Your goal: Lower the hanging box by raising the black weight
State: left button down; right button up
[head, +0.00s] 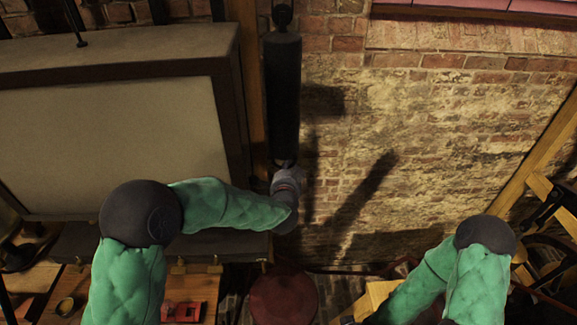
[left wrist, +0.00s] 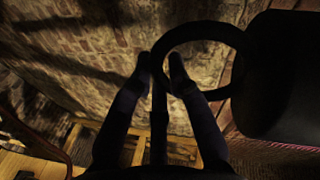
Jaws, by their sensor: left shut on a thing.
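The black weight (head: 282,95) is a long upright dark cylinder hanging in front of the brick wall, with a link at its top. My left gripper (head: 286,172) is right below its lower end. In the left wrist view, the weight (left wrist: 288,75) is at the right, with a dark ring (left wrist: 238,45) at its end. My left gripper (left wrist: 160,66) is shut on this ring, with one finger on each side of the rim.
A large framed beige panel (head: 115,135) stands left of the weight, beside a wooden post (head: 250,75). A round red stool seat (head: 283,295) is below. A wooden table with small items is at the lower left, and wooden beams are at the right. The brick wall is bare right of the weight.

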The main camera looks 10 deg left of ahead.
aim_at(288, 144)
pick_arm(q)
jog(key=shift+t, duration=0.5)
notch_tip(288, 144, up, 8)
jog(key=shift+a+r+p, duration=0.15)
jog(key=shift+r+p, duration=0.1)
jog(key=shift+p, duration=0.85)
jog(key=shift+w+a+r+p, duration=0.1)
jog(key=shift+w+r+p, duration=0.05)
jog(key=shift+r+p, duration=0.15)
pick_arm(e)
jog(key=r, duration=0.4)
jog(key=shift+s+d, duration=0.1)
jog(key=shift+s, duration=0.2)
pick_arm(q)
jog(key=c, duration=1.2)
grip_release()
jog(key=shift+f, duration=0.15)
jog(key=shift+f, duration=0.1)
